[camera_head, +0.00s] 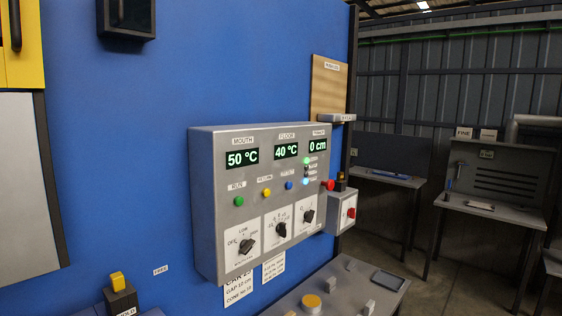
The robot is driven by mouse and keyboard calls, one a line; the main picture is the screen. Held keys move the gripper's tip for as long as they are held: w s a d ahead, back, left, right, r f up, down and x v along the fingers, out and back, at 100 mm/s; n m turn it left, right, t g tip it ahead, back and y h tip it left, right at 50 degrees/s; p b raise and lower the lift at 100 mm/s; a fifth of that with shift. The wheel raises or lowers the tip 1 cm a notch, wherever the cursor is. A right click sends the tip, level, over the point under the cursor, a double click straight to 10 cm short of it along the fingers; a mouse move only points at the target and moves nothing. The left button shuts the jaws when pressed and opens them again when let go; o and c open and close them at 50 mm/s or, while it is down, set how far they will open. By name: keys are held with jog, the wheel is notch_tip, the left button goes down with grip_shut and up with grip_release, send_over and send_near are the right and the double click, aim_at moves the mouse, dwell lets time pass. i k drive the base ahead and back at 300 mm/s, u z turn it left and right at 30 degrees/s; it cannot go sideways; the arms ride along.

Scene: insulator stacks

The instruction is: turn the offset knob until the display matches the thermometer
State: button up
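A grey control box (205,190) is mounted on the blue wall in the middle of the camera_head view. Its MOUTH display (242,157) reads 50 °C and its FLOOR display (286,151) reads 40 °C. A third display (318,145) reads 0 cm. Three black knobs sit on white plates along the lower front: a left knob (246,245), a middle knob (281,229) and a right knob (308,216). Their small labels are too blurred to tell which is the offset knob. I cannot make out a thermometer. My gripper is not in view.
Green, yellow and blue buttons (265,192) and a red knob (328,185) are on the box. A small box with a red switch (350,212) adjoins its right side. A grey bench (340,285) stands below. Open floor (440,275) and desks (500,210) lie to the right.

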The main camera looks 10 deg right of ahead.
aim_at(281, 227)
jog(key=z, duration=0.4)
jog(key=i, duration=1.8)
jog(key=u, duration=0.25)
